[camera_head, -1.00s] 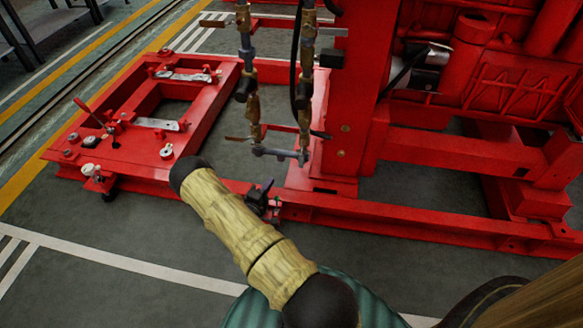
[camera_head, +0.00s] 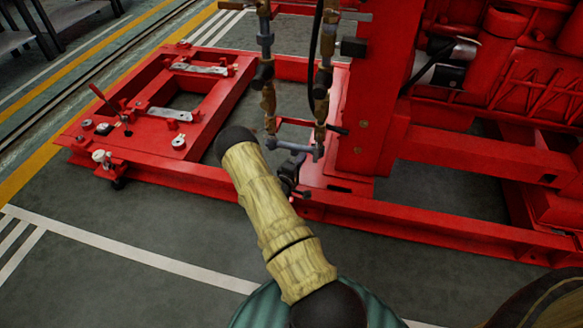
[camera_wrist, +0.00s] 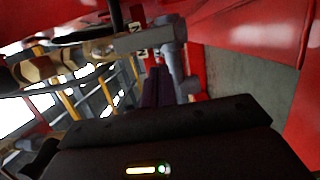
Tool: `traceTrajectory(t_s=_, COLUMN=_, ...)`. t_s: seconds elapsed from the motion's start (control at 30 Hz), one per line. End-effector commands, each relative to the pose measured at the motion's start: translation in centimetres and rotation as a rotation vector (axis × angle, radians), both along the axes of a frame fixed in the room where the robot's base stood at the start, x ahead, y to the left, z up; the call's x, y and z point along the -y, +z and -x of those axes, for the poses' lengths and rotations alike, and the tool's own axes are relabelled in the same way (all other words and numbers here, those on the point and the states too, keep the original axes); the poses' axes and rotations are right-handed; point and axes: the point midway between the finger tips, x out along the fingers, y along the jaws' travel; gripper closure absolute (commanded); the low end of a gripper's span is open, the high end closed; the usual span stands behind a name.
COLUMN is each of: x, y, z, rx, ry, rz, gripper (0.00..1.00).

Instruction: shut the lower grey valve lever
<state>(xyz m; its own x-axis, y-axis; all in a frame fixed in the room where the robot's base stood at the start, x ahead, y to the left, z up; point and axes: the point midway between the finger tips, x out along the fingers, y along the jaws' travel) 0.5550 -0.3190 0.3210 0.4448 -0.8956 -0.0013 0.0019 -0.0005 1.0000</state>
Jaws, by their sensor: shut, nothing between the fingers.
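Two brass and grey pipe lines (camera_head: 268,100) hang in front of a red post in the head view. A grey pipe piece (camera_head: 292,147) joins them at the bottom. A short dark lever (camera_head: 338,129) sticks out to the right of the right line. I cannot clearly tell the lower grey lever from the grey fittings. My gripper (camera_head: 291,172) is just below the grey pipe piece. In the wrist view its dark fingers (camera_wrist: 160,84) are together and empty, close beside a grey pipe (camera_wrist: 178,65); contact is unclear.
The red post (camera_head: 375,90) stands right of the pipes, and a red base rail (camera_head: 430,222) runs below. A red frame (camera_head: 150,135) with small fittings lies at left.

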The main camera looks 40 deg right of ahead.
Motion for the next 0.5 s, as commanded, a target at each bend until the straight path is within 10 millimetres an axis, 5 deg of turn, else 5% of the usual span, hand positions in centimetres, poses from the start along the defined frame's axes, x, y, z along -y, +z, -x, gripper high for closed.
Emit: traceTrajectory(t_s=0.5, x=1.01, y=0.06, z=1.24, rx=0.001, ry=0.001, rz=0.0, gripper=1.0)
